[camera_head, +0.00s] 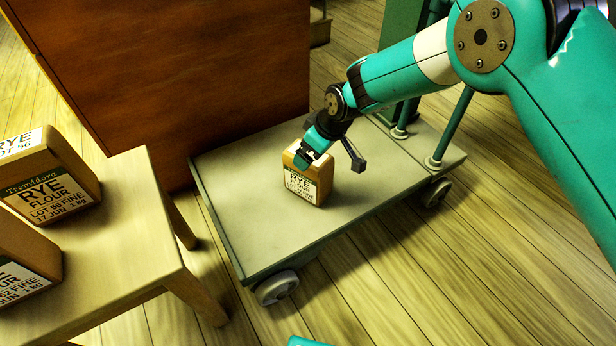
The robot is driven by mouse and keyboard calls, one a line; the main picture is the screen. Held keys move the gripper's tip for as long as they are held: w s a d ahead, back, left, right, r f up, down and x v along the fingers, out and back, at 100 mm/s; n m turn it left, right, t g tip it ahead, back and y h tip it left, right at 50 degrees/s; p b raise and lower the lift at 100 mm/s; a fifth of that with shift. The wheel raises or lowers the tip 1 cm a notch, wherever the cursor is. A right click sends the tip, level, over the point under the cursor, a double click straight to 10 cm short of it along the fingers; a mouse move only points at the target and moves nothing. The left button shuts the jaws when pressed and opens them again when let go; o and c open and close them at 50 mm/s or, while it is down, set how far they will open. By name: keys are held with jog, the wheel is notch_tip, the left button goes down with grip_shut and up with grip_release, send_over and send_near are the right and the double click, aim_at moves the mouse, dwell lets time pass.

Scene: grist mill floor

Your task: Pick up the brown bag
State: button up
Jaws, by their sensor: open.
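A brown bag (307,185) with a white and green rye flour label stands upright on the flat cart (240,205). My gripper (328,158) is open at the top of this bag. One finger overlaps its upper front and the other sticks out to its right. I cannot tell whether the fingers touch the bag. Two more brown bags stand on a wooden stool at the left: one with its rye flour label in full view (50,185) and a nearer one (22,262) cut off by the picture's edge.
The wooden stool (130,225) stands left of the cart. A large brown wooden panel (190,80) rises behind the cart's left side. Green posts (452,125) rise from the cart's right end. The plank floor (420,265) in front of the cart is clear.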

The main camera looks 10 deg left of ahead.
jog(key=shift+b+x, duration=1.4)
jog(key=shift+x, duration=0.9)
jog(key=shift+s+a+f, duration=0.1)
jog(key=shift+s+f, duration=0.05)
jog(key=shift+f, duration=0.1)
jog(key=shift+r, duration=0.1)
grip_shut()
jog(key=shift+r, duration=0.1)
notch_tip(320, 180, up, 33)
jog(key=p, duration=2)
jog(key=shift+r+p, duration=0.15)
jog(key=shift+p, duration=0.2)
